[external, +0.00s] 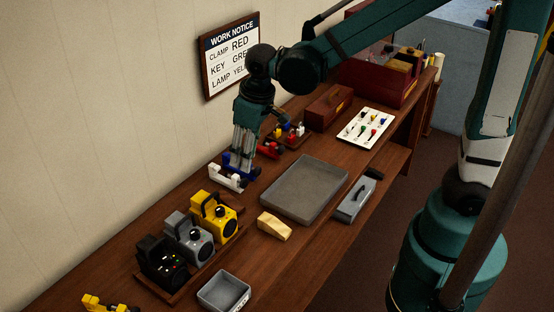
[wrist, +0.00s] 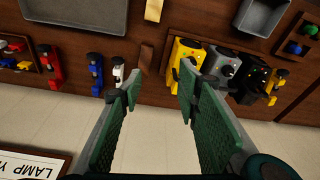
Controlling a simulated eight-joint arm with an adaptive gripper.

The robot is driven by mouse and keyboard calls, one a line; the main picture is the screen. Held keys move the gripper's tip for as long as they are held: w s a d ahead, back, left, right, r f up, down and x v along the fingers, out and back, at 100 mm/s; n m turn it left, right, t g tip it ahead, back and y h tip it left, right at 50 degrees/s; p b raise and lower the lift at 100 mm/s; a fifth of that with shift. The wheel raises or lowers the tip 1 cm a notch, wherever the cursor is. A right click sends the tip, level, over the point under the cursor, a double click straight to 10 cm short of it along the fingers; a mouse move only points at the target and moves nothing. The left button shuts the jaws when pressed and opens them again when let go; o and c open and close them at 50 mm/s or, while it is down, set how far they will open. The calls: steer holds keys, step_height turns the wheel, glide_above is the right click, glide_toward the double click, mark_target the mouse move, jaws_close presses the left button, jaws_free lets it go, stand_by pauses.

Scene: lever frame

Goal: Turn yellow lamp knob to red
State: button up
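The yellow lamp also shows in the wrist view (wrist: 184,57), just beyond the right fingertip. My gripper (external: 243,165) points down over the clamps near the wall, apart from the lamp. In the wrist view its green-padded fingers (wrist: 158,85) are spread wide with nothing between them.
White (external: 227,177), blue (external: 251,172) and red (external: 268,149) clamps stand under and beside my gripper. A grey tray (external: 305,188), a wooden block (external: 274,226) and a grey bin (external: 224,291) lie on the bench. A work notice (external: 232,55) hangs on the wall.

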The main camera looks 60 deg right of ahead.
steer(key=g+p, duration=0.2)
steer(key=p, duration=0.1)
glide_toward(220, 208)
steer(key=shift+d+f+n+h, duration=0.2)
steer(key=shift+n+h, duration=0.1)
steer(key=shift+n, duration=0.1)
steer(key=shift+w+a+f, duration=0.1)
steer(key=shift+a+f, duration=0.4)
steer(key=shift+f, duration=0.25)
steer(key=shift+f+p, duration=0.45)
steer(key=shift+f, duration=3.25)
steer(key=c, duration=0.9)
